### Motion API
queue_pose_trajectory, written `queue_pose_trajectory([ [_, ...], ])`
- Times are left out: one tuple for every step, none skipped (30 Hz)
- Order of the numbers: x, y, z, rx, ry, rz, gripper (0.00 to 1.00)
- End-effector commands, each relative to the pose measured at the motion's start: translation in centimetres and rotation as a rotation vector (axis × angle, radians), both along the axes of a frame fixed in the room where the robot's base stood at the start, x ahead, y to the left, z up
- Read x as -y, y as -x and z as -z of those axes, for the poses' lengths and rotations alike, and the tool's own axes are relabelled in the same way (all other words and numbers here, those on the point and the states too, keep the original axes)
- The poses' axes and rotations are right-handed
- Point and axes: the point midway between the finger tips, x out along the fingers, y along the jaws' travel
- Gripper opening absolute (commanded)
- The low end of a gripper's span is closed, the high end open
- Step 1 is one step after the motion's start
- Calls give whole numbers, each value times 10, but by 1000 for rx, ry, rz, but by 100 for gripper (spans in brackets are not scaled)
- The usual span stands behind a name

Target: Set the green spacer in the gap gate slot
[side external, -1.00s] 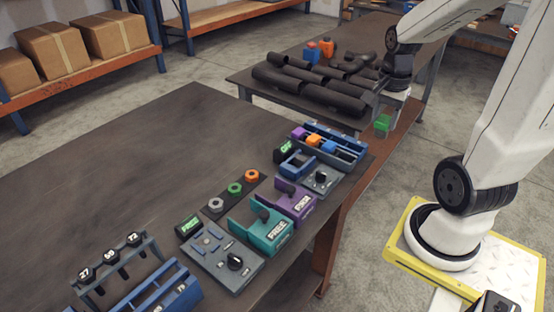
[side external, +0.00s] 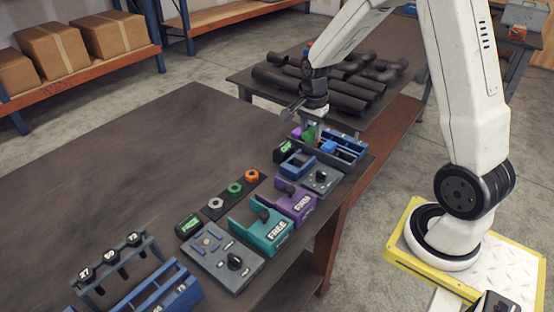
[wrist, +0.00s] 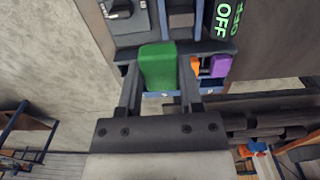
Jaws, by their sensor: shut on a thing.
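The green spacer (wrist: 158,66) is between the two fingers of my gripper (wrist: 160,76) in the wrist view. In the side view my gripper (side external: 310,126) points down over the left part of the blue rack (side external: 345,154), and the green spacer (side external: 308,134) shows just below it. I cannot tell whether the spacer touches the rack. A purple block (side external: 296,133) and a blue block (side external: 328,147) are in the rack; an orange block (wrist: 195,66) and the purple block show right of the spacer in the wrist view. No part is clearly marked as the gap gate slot.
A display reading OFF (wrist: 227,20) stands close to the rack. A small blue frame (side external: 297,164) and a grey knob panel (side external: 322,182) sit in front of it. Dark pipes (side external: 345,90) lie on the table behind. The bench's left side is clear.

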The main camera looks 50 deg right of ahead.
Motion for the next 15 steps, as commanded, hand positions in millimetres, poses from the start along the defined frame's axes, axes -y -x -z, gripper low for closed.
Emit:
queue_pose_trajectory([
  [-5,-7,7,-2,-1,-4,0],
  [-7,-11,10,-1,0,-4,0],
  [-9,-15,14,-1,0,-3,0],
  [-11,-17,17,-1,0,-3,0],
  [-13,-20,20,-1,0,-3,0],
  [-15,-23,22,0,0,-2,0],
  [-16,-25,24,-1,0,-2,0],
  [-17,-26,26,-1,0,-1,0],
  [-18,-28,28,0,0,-1,0],
  [-19,-29,29,0,0,-1,0],
  [-20,-29,29,1,0,-1,0],
  [-20,-30,30,1,0,-1,0],
  [-20,-31,30,2,0,-1,0],
  [-20,-31,30,2,0,0,0],
  [-20,-31,30,2,0,0,0],
])
